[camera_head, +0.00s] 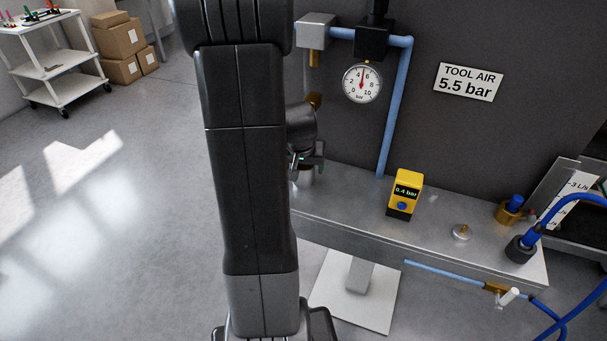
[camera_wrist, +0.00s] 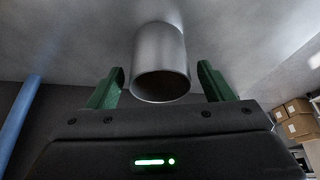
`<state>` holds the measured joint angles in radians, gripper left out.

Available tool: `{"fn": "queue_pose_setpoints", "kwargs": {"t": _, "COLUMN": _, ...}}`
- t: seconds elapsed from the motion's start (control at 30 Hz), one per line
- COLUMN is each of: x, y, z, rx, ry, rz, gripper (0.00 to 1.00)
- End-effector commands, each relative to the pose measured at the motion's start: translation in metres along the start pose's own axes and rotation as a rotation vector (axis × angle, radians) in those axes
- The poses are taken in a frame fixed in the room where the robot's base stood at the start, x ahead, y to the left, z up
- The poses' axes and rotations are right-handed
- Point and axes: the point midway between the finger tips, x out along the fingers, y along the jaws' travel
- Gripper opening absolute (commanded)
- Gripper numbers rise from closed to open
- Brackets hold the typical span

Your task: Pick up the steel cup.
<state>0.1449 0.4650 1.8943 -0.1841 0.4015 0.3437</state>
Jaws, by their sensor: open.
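The steel cup (camera_wrist: 160,62) is a plain silver cylinder in the wrist view, with its dark round opening toward me. It lies between the two green fingers of my gripper (camera_wrist: 161,72), with a visible gap on each side in the picture. The fingers are open and do not close on it. In the head view, the cup (camera_head: 304,179) stands at the left end of the metal bench, partly hidden by my arm. My gripper (camera_head: 308,158) is right at its top there.
A dark panel with a pressure dial (camera_head: 362,83) and blue pipe (camera_head: 396,110) rises behind. Open floor lies left.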

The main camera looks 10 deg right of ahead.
Motion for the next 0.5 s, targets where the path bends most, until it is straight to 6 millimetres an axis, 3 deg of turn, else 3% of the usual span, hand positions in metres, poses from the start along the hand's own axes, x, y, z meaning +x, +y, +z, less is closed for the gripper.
{"fn": "queue_pose_setpoints", "kwargs": {"t": 0.2, "x": 0.023, "y": 0.0, "z": 0.001, "rx": 0.0, "ry": 0.001, "rz": 0.001, "gripper": 0.74}}
{"fn": "queue_pose_setpoints", "kwargs": {"t": 0.5, "x": 0.026, "y": 0.0, "z": 0.001, "rx": 0.001, "ry": 0.002, "rz": 0.001, "gripper": 0.74}}
